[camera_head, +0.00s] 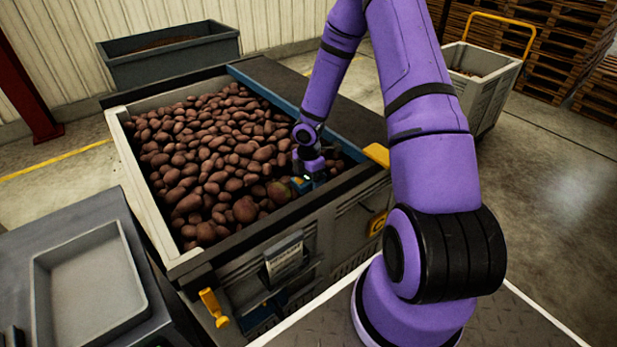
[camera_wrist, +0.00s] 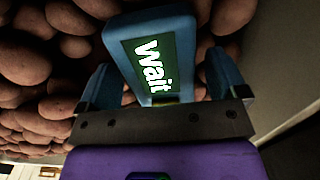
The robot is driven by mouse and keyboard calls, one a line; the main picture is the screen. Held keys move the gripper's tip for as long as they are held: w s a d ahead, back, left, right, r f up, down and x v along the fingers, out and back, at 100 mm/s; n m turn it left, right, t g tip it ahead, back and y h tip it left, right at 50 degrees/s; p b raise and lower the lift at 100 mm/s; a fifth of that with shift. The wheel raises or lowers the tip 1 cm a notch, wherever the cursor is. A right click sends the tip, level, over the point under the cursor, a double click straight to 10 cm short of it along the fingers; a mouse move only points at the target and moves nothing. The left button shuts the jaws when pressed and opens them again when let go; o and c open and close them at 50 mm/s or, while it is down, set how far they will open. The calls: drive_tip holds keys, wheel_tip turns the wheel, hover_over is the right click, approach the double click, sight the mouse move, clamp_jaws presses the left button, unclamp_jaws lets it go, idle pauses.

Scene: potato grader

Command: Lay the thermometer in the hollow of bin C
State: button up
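Bin C is the large box of potatoes; its pale left wall (camera_head: 147,205) shows in the head view, with a yellow C plate on the front. My gripper (camera_head: 308,184) is low over the potatoes near the bin's front right corner. In the wrist view, the thermometer (camera_wrist: 151,62) is a blue block with a green display reading "Wait". It lies between the two blue fingers of my gripper (camera_wrist: 165,82), which stand apart with narrow gaps beside it. Whether a finger touches it is unclear. Its lower end is hidden, and I cannot make out the hollow clearly.
A grey shallow tray (camera_head: 88,285) sits on a dark surface at lower left. A dark bin (camera_head: 170,66) stands behind, and a grey bin (camera_head: 478,98) with a yellow handle stands back right. Bin C's walls rise close around my gripper. Floor at right is clear.

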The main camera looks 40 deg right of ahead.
drive_tip(key=s+a+r+m+h, duration=0.1)
drive_tip(key=s+r+m, duration=0.15)
drive_tip(key=r, duration=1.05)
drive_tip(key=s+a+r+m+h, duration=0.1)
drive_tip(key=a+r+m, duration=0.15)
drive_tip(key=r, duration=1.05)
drive_tip(key=s+a+r+m+t, duration=0.1)
drive_tip(key=s+a+r+m, duration=0.2)
drive_tip(key=s+r, duration=0.3)
drive_tip(key=s+a+r+m+t+y, duration=0.1)
drive_tip(key=s+a+r+m+t, duration=0.1)
drive_tip(key=s+r+m, duration=0.4)
drive_tip(key=s+a+r+m+t+y, duration=0.1)
drive_tip(key=s+a+r+m+t, duration=0.1)
drive_tip(key=s+a+r+m, duration=0.2)
drive_tip(key=s+r, duration=0.3)
drive_tip(key=s, duration=0.4)
drive_tip(key=shift+a+r, duration=0.2)
drive_tip(key=shift+a, duration=0.15)
